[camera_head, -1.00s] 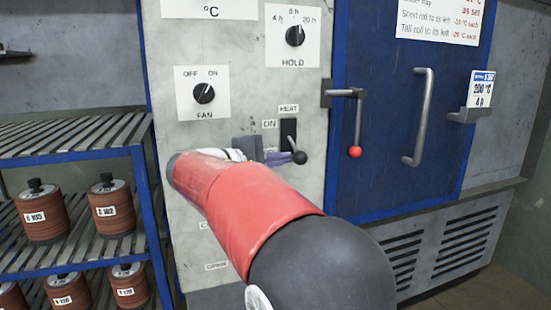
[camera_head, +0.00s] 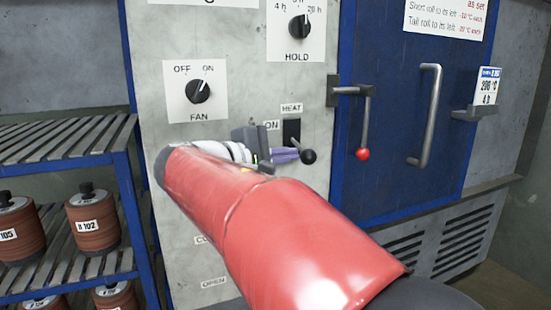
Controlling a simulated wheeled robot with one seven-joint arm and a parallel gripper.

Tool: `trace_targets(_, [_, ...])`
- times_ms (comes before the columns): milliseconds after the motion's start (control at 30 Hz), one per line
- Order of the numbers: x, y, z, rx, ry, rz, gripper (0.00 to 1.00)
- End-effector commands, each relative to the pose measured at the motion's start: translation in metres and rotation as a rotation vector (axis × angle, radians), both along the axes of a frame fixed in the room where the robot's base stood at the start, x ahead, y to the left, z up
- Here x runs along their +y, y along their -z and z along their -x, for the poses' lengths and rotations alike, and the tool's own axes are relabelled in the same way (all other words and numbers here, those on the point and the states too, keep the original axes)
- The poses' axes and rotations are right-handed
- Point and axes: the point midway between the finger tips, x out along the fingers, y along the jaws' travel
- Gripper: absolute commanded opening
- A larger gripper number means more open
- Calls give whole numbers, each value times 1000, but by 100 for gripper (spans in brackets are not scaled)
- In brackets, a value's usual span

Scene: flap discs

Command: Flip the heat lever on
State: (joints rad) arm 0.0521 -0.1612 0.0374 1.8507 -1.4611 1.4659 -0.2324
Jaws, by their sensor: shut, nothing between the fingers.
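The heat lever (camera_head: 308,156) is a short stalk with a black ball, angled down and to the right from a black slot plate (camera_head: 291,132). The plate sits under a HEAT label (camera_head: 291,108), with an ON label (camera_head: 271,126) at its upper left. My gripper (camera_head: 292,154) is shut and empty, its purple-grey fingertips just left of the ball. I cannot tell whether they touch the lever. My red arm covers the panel below and part of the gripper.
The FAN knob (camera_head: 198,91) and HOLD knob (camera_head: 299,27) are above on the grey panel. A red-tipped door latch (camera_head: 364,120) and door handle (camera_head: 431,115) are to the right on the blue door (camera_head: 395,60). A rack (camera_head: 65,140) with disc rolls stands left.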

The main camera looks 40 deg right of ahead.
Motion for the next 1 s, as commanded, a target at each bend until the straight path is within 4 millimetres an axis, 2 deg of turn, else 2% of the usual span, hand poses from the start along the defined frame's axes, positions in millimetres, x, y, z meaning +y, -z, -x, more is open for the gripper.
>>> trace_targets(333, [-1, -15, 3, -2, 4, 1, 0])
trace_targets(1000, [-1, -17, 2, -2, 4, 1, 0])
